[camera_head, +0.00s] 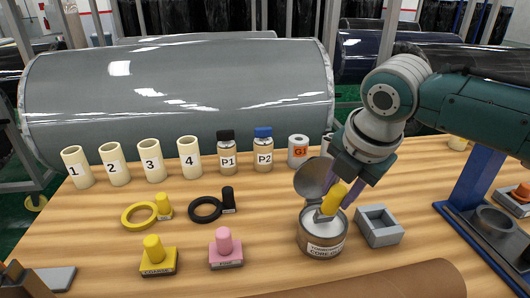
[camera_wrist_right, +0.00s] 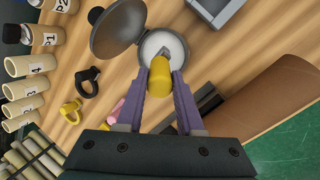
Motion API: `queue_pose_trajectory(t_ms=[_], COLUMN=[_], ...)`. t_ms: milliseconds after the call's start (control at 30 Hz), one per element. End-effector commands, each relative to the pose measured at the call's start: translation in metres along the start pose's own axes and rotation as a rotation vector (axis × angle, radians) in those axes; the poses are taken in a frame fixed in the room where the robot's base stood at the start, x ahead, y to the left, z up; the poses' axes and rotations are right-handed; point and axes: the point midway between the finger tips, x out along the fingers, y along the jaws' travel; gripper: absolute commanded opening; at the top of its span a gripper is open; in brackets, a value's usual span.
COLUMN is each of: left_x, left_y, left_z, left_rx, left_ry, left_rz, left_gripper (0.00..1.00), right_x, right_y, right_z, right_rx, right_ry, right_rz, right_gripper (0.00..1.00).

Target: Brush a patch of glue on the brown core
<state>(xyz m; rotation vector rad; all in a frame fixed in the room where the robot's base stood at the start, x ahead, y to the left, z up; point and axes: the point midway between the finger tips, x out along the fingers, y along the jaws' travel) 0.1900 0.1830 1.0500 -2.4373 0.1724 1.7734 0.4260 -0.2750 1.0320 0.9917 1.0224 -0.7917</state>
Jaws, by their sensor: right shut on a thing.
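My right gripper (camera_head: 343,190) is shut on the yellow handle of a brush (camera_head: 334,198). The handle also shows between the purple fingers in the right wrist view (camera_wrist_right: 161,68). The brush points down into the mouth of an open glue can (camera_head: 322,240), with its tip at or in the pale glue (camera_wrist_right: 172,44); how deep I cannot tell. The can's round grey lid (camera_wrist_right: 115,32) stands open to one side. The brown core (camera_head: 395,282) lies along the front edge, partly cut off, and shows at right in the wrist view (camera_wrist_right: 262,108). My left gripper is not in view.
A grey square holder (camera_head: 378,226) stands right of the can. Numbered cream tubes (camera_head: 152,162), bottles P1 and P2 (camera_head: 263,150), tape rings (camera_head: 140,215) and yellow and pink stamps (camera_head: 226,248) stand left. A large wrapped roll (camera_head: 180,90) lies behind. A blue stand (camera_head: 472,192) is right.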

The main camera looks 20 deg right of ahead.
Motion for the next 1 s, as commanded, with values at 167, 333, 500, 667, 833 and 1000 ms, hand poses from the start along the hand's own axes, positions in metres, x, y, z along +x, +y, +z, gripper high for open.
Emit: queue_pose_trajectory(t_ms=[167, 333, 500, 667, 833, 1000], left_x=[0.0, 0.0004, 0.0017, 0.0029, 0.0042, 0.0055], left_y=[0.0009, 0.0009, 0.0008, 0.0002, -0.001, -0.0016], left_z=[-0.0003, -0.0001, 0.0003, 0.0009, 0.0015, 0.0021], left_rx=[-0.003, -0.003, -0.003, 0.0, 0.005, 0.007], left_ry=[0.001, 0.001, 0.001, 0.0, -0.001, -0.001], left_rz=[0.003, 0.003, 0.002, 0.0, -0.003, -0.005], left_gripper=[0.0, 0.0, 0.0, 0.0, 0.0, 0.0], right_x=[0.0, 0.0006, 0.0025, 0.0043, 0.0063, 0.0082], right_y=[0.0002, 0.0, -0.0006, -0.0011, -0.0017, -0.0023], right_z=[0.0, -0.0001, -0.0005, -0.0009, -0.0013, -0.0017], right_rx=[0.0, 0.0, 0.0, 0.0, 0.0, 0.0], right_ry=[0.0, 0.0, 0.0, 0.0, 0.0, 0.0], right_rz=[0.0, 0.0, 0.0, 0.0, 0.0, 0.0], right_gripper=[0.0, 0.0, 0.0, 0.0, 0.0, 0.0])
